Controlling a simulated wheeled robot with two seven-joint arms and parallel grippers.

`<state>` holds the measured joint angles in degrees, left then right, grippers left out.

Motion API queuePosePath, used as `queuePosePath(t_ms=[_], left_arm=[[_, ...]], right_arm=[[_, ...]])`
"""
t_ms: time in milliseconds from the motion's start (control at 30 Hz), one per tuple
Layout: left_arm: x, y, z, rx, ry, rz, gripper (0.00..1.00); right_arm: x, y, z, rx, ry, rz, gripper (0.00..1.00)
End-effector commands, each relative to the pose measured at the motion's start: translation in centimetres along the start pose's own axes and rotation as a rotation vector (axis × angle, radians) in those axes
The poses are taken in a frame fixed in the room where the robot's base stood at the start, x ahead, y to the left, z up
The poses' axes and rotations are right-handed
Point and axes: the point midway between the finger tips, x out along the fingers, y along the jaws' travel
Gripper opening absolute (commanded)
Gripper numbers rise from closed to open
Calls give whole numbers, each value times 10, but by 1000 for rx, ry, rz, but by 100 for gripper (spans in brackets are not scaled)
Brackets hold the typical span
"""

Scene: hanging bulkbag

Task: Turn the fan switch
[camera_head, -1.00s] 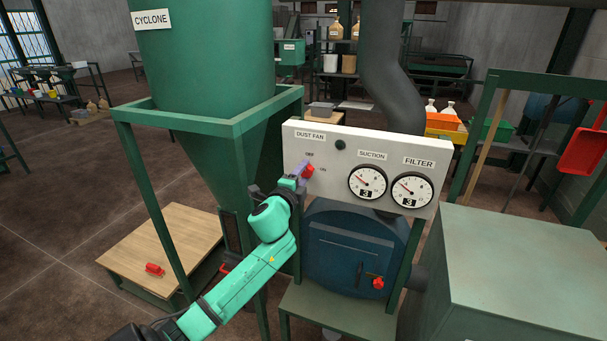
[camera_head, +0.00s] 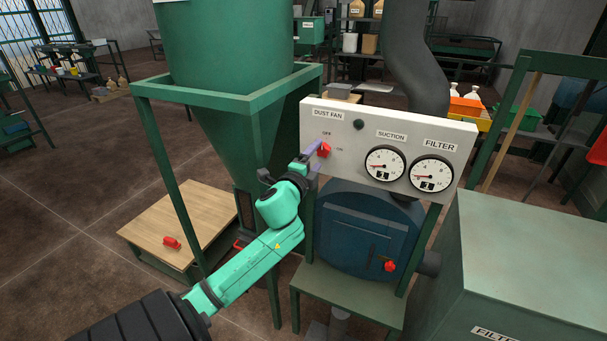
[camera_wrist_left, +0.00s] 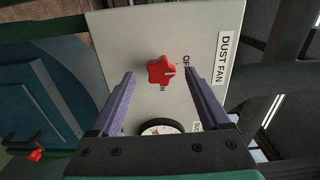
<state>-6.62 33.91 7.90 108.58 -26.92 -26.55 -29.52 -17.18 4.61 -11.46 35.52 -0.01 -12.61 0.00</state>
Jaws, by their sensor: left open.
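The fan switch is a red star-shaped knob (camera_head: 324,150) on the white panel (camera_head: 430,130), under the "DUST FAN" label (camera_head: 328,114), with "OFF" above it and "ON" to its right. In the left wrist view the knob (camera_wrist_left: 162,71) has a pale mark on the side facing "OFF". My left gripper (camera_head: 315,152) is at the panel by the knob. In the left wrist view its two fingers (camera_wrist_left: 160,74) are apart, with the knob between their tips in the picture; I cannot tell if they touch it. My right gripper is not in view.
Suction (camera_head: 385,163) and filter (camera_head: 431,173) gauges sit right of the knob. A green cyclone frame (camera_head: 228,90) stands left and behind. A blue round hatch (camera_head: 362,235) lies below the panel. A green cabinet (camera_head: 530,265) stands at the right.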

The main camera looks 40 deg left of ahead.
Motion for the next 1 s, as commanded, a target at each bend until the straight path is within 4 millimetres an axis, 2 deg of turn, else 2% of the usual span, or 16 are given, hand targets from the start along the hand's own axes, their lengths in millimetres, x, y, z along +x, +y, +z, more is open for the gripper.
queuePosePath(t_ms=[33, 200, 400, 533, 1000], left_arm=[[-13, 6, 0, 1, 1, 3, 80], [-63, 6, 0, 0, 1, 5, 80], [-106, 4, 0, -3, 0, 4, 80], [-115, 2, 0, -1, -1, 2, 80], [-115, 1, 0, -2, -1, 1, 80]], right_arm=[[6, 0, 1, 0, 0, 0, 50], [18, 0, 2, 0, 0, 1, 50], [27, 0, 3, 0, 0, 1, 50], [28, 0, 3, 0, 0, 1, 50], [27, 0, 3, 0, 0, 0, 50]])
